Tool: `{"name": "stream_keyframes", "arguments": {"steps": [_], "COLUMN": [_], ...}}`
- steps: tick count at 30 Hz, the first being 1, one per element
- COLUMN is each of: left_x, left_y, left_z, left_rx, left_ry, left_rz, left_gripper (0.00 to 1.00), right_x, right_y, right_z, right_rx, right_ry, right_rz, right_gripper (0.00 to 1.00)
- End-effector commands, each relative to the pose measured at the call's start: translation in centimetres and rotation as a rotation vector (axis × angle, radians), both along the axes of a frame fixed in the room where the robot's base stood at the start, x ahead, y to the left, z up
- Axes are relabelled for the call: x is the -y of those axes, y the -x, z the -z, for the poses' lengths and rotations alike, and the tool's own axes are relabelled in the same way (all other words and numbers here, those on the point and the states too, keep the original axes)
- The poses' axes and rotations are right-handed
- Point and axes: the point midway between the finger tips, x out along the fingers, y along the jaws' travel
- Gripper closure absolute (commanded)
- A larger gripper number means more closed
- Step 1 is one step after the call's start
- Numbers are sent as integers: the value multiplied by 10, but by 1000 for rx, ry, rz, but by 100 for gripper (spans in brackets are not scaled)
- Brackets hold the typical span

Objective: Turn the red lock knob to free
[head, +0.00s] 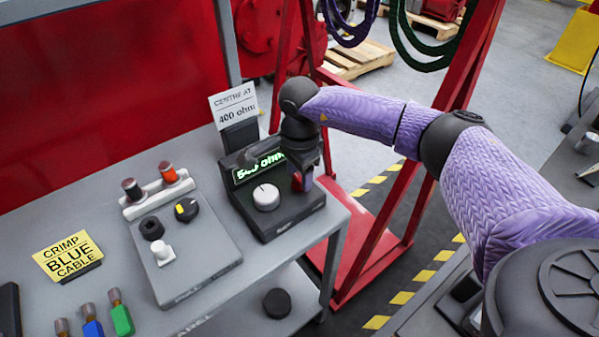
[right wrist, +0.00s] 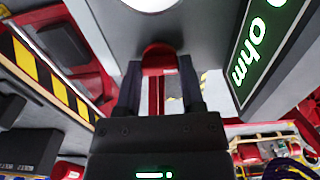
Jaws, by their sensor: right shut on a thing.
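The red lock knob (head: 297,182) is on the right side of a dark box (head: 268,218) with a green lit display (head: 258,168) and a white dial (head: 266,197). My right gripper (head: 302,178) reaches down over the box's right part and is shut on the red knob. In the right wrist view the red knob (right wrist: 159,60) sits between the two fingers of my right gripper (right wrist: 160,80). The display reads in ohm; its digits are partly hidden by my gripper. My left gripper is not in view.
A sign (head: 235,105) reading "CENTRE AT 400 ohm" stands behind the box. Left of it is a grey panel (head: 205,262) with knobs and terminals. A yellow "CRIMP BLUE CABLE" sign (head: 67,256) and colored-handled tools (head: 121,318) are on the bench. A red frame (head: 385,225) stands right of the bench.

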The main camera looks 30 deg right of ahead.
Motion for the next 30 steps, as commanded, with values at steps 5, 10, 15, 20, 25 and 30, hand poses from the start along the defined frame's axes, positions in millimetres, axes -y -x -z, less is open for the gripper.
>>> {"name": "stream_keyframes", "arguments": {"steps": [5, 10, 15, 20, 25, 30], "left_x": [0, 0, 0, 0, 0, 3], "left_y": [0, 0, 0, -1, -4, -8], "left_z": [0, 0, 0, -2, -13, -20], "left_rx": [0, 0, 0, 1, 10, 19], "left_ry": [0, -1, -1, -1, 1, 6], "left_rz": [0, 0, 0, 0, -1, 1], "left_gripper": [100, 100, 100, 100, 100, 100], "right_x": [0, 0, 0, 0, 0, 0], "right_y": [-1, -1, -1, -1, -1, -1], "right_z": [-2, -2, -1, -5, -46, -85], "right_rx": [7, 5, 3, 4, 8, 6], "right_ry": [-1, -1, 0, -1, -1, 0], "right_rz": [2, 2, 2, 2, 2, 1], "right_gripper": [100, 18, 15, 15, 15, 15]}}
